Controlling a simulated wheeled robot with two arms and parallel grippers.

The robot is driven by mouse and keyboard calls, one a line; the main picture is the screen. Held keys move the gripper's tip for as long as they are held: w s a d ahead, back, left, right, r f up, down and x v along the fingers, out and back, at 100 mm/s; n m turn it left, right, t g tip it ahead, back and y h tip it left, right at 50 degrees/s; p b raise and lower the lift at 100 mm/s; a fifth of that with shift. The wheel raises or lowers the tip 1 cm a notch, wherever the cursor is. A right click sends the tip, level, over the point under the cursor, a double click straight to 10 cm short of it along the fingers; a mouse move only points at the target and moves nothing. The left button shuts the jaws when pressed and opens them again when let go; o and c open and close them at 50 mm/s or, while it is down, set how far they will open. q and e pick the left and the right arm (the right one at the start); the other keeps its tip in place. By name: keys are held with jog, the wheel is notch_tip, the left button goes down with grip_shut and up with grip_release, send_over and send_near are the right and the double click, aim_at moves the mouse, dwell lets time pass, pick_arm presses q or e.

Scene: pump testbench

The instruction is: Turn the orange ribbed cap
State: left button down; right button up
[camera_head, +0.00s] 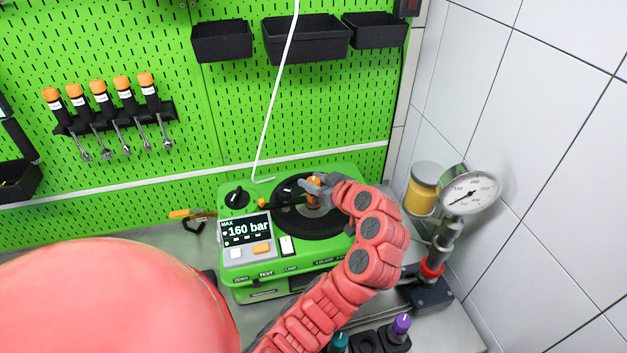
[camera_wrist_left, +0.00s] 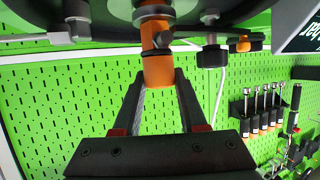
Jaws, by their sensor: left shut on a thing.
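The orange ribbed cap (camera_head: 314,186) stands over the black round plate (camera_head: 325,224) on top of the green pump testbench (camera_head: 232,275). My left gripper (camera_head: 316,188) is at the cap, its grey fingers partly covering it. In the left wrist view the cap (camera_wrist_left: 158,70) is an orange cylinder between the tips of the two fingers, and the left gripper (camera_wrist_left: 160,80) is shut on it. The cap's ribs are too small to make out. My right gripper is not in view.
A pressure gauge (camera_head: 470,192) and a yellow-filled jar (camera_head: 424,190) stand right of my arm, near the tiled wall. A display (camera_head: 248,230) reads 160 bar. Orange-handled tools (camera_head: 122,90) hang on the green pegboard. A white cable (camera_head: 276,90) hangs down behind the bench.

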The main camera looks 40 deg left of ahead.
pick_arm(q)
jog(key=shift+f+m+t+b, duration=0.15)
jog(key=shift+m+t+b, duration=0.5)
jog(key=shift+b, duration=0.2)
jog(key=shift+m+t+h+b, duration=0.65)
jog(key=shift+m+t+h, duration=0.15)
jog(key=shift+m+t, duration=0.2)
jog(key=shift+r+m+t+h+p, duration=0.3)
jog(key=shift+m+t+h+p, duration=0.1)
jog(key=shift+m+t, duration=0.2)
jog(key=shift+m+t+h+p, duration=0.35)
jog(key=shift+h+p, duration=0.15)
jog(key=shift+p, duration=0.1)
jog(key=shift+m+t+p, duration=0.3)
jog(key=shift+m+p, duration=0.05)
jog(key=shift+m, duration=0.05)
